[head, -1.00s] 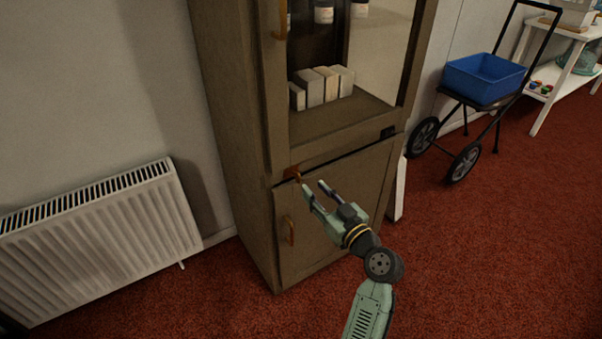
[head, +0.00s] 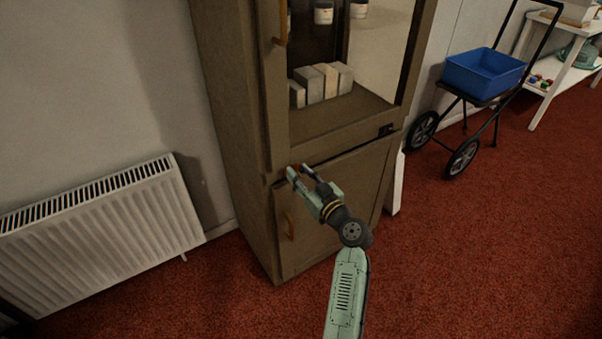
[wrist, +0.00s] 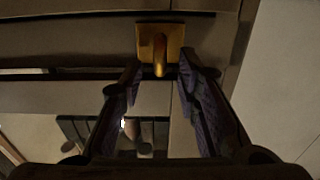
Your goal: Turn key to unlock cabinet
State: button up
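The tall brown cabinet (head: 232,130) has a glazed upper part and a solid lower door (head: 345,205). A brass key (wrist: 160,55) sticks out of a square brass plate in the wrist view. In the head view my fingers mostly hide this spot, near the seam above the lower door. My gripper (head: 298,172) is at the key, its fingers apart. In the wrist view my gripper (wrist: 160,72) has one dark fingertip on each side of the key's near end, with gaps visible. I cannot tell whether either finger touches it.
The lower door has a brass handle (head: 289,226), and another handle (head: 281,25) is on the upper door. A white radiator (head: 100,235) stands left. A cart with a blue bin (head: 485,73) stands right. Red carpet in front is clear.

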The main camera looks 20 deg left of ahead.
grip_shut()
dwell(0.3)
jog(key=shift+m, duration=0.3)
jog(key=m, duration=0.2)
jog(key=m+b, duration=0.1)
jog(key=m, duration=0.2)
jog(key=w+m, duration=0.1)
jog(key=m, duration=0.1)
jog(key=shift+d+f+m+b, duration=0.25)
jog(key=shift+d+m+b, duration=0.05)
jog(key=shift+d, duration=0.05)
jog(key=m, duration=0.3)
jog(key=m+p, duration=0.1)
jog(key=m, duration=0.1)
jog(key=shift+w+d+f, duration=0.1)
jog(key=shift+d+f, duration=0.05)
jog(key=shift+f, duration=0.1)
jog(key=shift+w+f+m+p, duration=0.1)
jog(key=shift+m+p, duration=0.2)
jog(key=shift+m, duration=0.5)
jog(key=shift+s+f+m+p, duration=0.15)
jog(key=shift+m+p, duration=0.15)
jog(key=shift+m, duration=0.5)
jog(key=shift+w+f+m+p, duration=0.15)
jog(key=shift+m+p, duration=0.15)
jog(key=shift+m, duration=0.5)
